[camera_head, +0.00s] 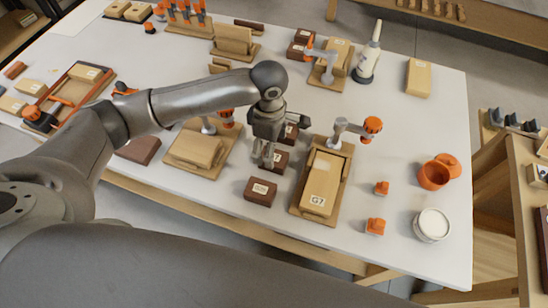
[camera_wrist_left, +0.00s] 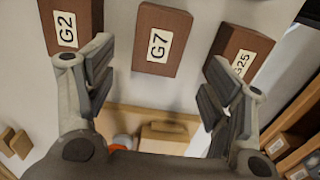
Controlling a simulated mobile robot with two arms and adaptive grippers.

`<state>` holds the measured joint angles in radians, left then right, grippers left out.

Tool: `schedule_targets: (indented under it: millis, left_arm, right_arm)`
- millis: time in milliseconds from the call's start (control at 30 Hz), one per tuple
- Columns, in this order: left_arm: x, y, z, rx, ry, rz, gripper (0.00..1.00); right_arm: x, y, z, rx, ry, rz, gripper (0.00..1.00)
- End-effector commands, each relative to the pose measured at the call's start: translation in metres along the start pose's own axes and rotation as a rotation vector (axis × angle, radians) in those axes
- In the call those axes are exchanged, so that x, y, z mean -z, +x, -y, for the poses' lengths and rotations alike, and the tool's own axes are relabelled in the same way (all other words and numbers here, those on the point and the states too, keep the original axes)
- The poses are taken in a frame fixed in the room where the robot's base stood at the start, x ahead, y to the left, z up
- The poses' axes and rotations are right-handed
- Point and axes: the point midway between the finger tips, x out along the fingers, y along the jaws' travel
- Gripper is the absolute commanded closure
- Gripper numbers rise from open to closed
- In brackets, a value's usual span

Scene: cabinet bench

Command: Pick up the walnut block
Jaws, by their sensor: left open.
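Three dark walnut blocks with white labels lie in a row on the white bench. The middle walnut block (camera_head: 281,161), labelled G7 in the left wrist view (camera_wrist_left: 158,18), lies between the G2 block (camera_wrist_left: 68,12) and a block whose label looks like G25 (camera_wrist_left: 236,46). The G25 block (camera_head: 261,191) is nearest the bench's front edge in the head view. My left gripper (camera_head: 263,160) is open and empty, pointing down beside the middle block. In the left wrist view its fingers (camera_wrist_left: 158,88) are spread, with the G7 block beyond the gap. My right gripper is not in view.
A light wood block labelled G7 (camera_head: 319,186) sits in a fixture with an orange-knobbed clamp (camera_head: 372,125) just right. Another fixture (camera_head: 196,152) stands left. Orange pieces (camera_head: 376,226), an orange cup (camera_head: 433,176) and a white tub (camera_head: 432,225) stand farther right.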

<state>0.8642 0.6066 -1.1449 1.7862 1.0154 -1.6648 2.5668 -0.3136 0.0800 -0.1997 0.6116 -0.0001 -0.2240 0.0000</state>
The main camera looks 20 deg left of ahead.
Motion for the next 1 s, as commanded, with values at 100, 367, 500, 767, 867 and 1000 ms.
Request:
schedule_targets:
  millis: [100,367,500,767,867,1000]
  left_arm:
    - [-0.001,0.008,0.0,-0.001,0.001,0.0,0.25]
    - [-0.009,0.041,-0.001,0.0,0.002,-0.001,0.25]
    - [-0.009,0.056,-0.001,-0.002,0.002,0.0,0.25]
    - [-0.009,0.06,-0.001,-0.002,0.003,0.001,0.25]
    - [-0.009,0.06,-0.001,-0.002,0.003,0.001,0.37]
    - [-0.009,0.059,-0.001,-0.002,0.003,0.001,0.55]
  right_arm:
    - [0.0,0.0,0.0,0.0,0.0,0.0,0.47]
    - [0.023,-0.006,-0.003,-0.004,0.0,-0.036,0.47]
    - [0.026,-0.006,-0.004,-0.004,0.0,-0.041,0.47]
    - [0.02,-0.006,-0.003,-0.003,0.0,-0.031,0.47]
    - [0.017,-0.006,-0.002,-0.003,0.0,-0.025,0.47]
    - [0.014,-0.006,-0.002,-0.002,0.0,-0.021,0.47]
